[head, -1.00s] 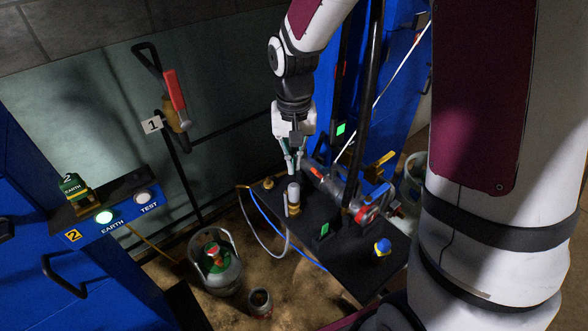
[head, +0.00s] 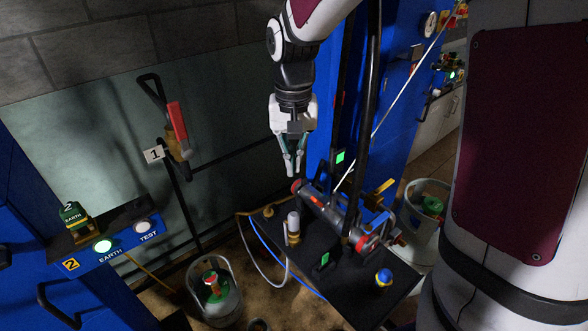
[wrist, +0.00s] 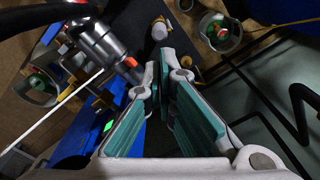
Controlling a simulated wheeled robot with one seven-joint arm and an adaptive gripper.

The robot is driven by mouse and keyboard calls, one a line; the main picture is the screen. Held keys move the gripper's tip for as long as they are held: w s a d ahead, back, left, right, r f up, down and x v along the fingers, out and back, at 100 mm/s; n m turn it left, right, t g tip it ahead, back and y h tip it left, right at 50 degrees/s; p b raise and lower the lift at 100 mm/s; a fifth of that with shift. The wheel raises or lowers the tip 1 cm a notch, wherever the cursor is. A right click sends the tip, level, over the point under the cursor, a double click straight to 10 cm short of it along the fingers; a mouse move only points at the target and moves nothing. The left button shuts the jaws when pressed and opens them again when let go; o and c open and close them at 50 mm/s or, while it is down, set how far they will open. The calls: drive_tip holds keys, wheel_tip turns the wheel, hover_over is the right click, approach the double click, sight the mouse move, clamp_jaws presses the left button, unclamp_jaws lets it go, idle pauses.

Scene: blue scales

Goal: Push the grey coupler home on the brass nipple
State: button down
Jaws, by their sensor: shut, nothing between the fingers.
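The grey coupler (head: 293,221) is a pale upright cylinder on the brass nipple (head: 293,239), which stands on the black bench. Pale and brass parts of this stack also show beyond my fingertips in the wrist view (wrist: 159,30). In the head view no clear gap shows between coupler and brass, but I cannot tell how deep it sits. My gripper (head: 293,173) points down above the coupler, clear of it. Its teal-padded fingers (wrist: 164,65) are shut with nothing between them.
A grey cylinder with red ends (head: 333,213) lies right of the coupler, near a black upright pole (head: 364,130). A blue-capped fitting (head: 384,278) stands at the bench's front right. A grey hose (head: 262,264) loops left of the bench. A gas bottle (head: 214,296) stands on the floor.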

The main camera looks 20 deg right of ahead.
drive_tip(key=f+m+p, duration=0.1)
drive_tip(key=m+p, duration=0.1)
drive_tip(key=p, duration=0.2)
drive_tip(key=m+p, duration=0.7)
drive_tip(key=p, duration=0.2)
hover_over(294, 216)
wheel_tip(294, 216, down, 6)
drive_tip(key=shift+f, duration=0.2)
drive_tip(key=shift+w+f+b, duration=0.1)
drive_tip(key=shift+f+b, duration=0.95)
drive_tip(key=shift+f, duration=2.15)
drive_tip(key=shift+f, duration=0.45)
drive_tip(key=shift+r, duration=0.1)
drive_tip(key=shift+r+p, duration=0.35)
drive_tip(key=shift+r, duration=1.55)
wheel_tip(294, 216, up, 11)
